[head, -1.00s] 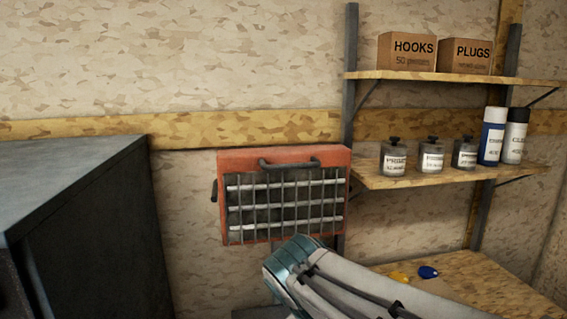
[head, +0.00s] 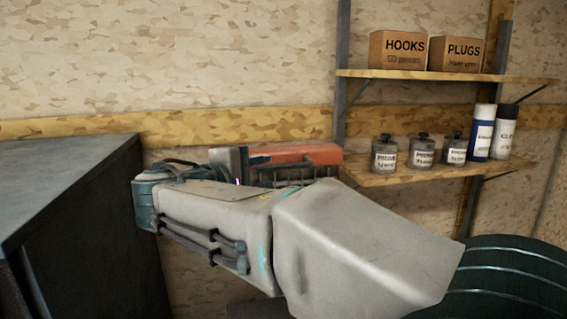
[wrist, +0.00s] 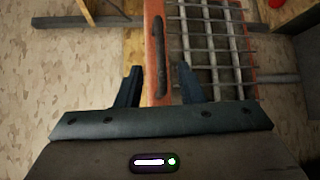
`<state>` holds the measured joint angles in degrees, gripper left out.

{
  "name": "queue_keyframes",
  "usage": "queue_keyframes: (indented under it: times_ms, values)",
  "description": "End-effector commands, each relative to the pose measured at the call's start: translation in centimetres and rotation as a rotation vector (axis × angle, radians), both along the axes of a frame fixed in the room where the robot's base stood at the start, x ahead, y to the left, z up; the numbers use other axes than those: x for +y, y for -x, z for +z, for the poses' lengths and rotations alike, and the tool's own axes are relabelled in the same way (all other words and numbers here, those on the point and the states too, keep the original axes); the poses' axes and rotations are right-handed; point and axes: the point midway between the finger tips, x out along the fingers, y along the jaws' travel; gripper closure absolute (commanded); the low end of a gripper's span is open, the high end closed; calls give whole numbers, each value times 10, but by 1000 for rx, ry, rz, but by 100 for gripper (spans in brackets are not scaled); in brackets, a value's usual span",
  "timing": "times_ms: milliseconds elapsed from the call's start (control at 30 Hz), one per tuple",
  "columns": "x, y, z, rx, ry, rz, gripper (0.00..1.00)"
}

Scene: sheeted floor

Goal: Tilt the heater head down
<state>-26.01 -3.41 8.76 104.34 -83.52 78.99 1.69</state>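The heater head (head: 297,153) is an orange-red box with a grille, on the wall side below the wooden rail. In the head view my arm covers most of it, leaving its top and a strip of grille. In the wrist view its orange top edge (wrist: 154,85) and wire grille (wrist: 215,45) show close ahead. A dark bar handle (wrist: 158,50) stands on the orange edge. My gripper (wrist: 160,80) is open, one finger to each side of the orange edge and the handle's near end. I cannot tell whether either finger touches. The head view hides the fingers.
A dark cabinet (head: 70,190) stands close at left. At right a shelf (head: 440,172) holds jars and spray cans, and a higher one (head: 440,75) holds boxes marked HOOKS and PLUGS. In the wrist view a red object (wrist: 277,3) lies at the top right.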

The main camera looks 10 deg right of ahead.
Motion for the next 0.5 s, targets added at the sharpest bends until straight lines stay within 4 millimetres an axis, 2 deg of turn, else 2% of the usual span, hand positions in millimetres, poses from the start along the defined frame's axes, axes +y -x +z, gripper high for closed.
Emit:
queue_keyframes:
  times_ms: [233, 500]
  values:
    - [-39, -37, -5, 3, 1, -3, 66]
    - [-63, -61, -11, 1, 0, -1, 66]
